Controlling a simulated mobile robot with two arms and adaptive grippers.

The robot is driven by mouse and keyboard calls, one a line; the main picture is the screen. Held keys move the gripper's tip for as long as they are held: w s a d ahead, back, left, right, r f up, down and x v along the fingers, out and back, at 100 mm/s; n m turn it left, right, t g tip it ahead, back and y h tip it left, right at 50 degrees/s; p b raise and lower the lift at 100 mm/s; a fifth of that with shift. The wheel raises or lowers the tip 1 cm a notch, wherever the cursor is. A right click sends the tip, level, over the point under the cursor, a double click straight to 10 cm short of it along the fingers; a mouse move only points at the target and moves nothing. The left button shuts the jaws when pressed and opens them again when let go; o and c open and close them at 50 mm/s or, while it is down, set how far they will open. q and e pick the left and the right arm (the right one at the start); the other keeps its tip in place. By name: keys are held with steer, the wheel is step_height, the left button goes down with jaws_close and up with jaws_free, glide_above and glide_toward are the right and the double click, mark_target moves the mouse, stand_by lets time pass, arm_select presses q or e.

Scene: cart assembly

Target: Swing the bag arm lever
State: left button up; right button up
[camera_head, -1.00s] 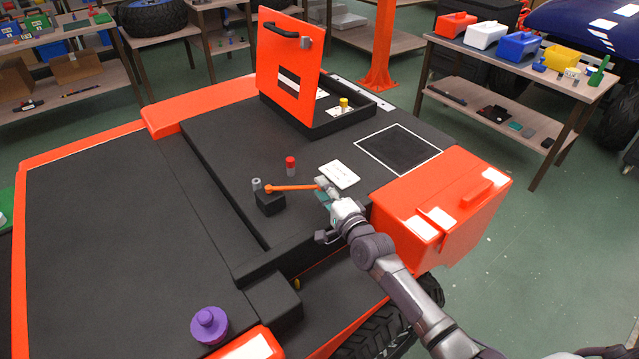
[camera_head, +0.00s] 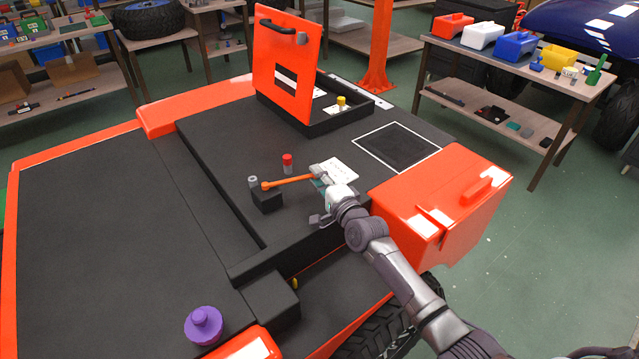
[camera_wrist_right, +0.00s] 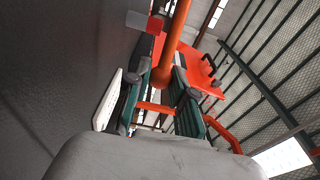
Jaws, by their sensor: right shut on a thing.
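The bag arm lever (camera_head: 288,182) is an orange rod on a small black block (camera_head: 267,200) on the cart's dark deck (camera_head: 215,150). It points right and slightly away from the block. My right gripper (camera_head: 318,177) is at its free end, shut on it. In the right wrist view the lever (camera_wrist_right: 172,45) runs between the green-padded fingers of the gripper (camera_wrist_right: 165,95). The finger contact is partly hidden in the head view by the gripper itself. My left gripper is not in view.
A red-capped cylinder (camera_head: 287,162) stands close behind the lever. A white card (camera_head: 340,171) lies beyond the gripper. An orange box (camera_head: 430,215) is right of my arm. An upright orange lid (camera_head: 285,75) stands behind. A purple knob (camera_head: 203,325) is at the front left.

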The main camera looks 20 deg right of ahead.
steer(key=shift+w, duration=0.1)
steer(key=shift+w+b, duration=0.55)
steer(key=shift+w, duration=0.1)
steer(key=o, duration=0.9)
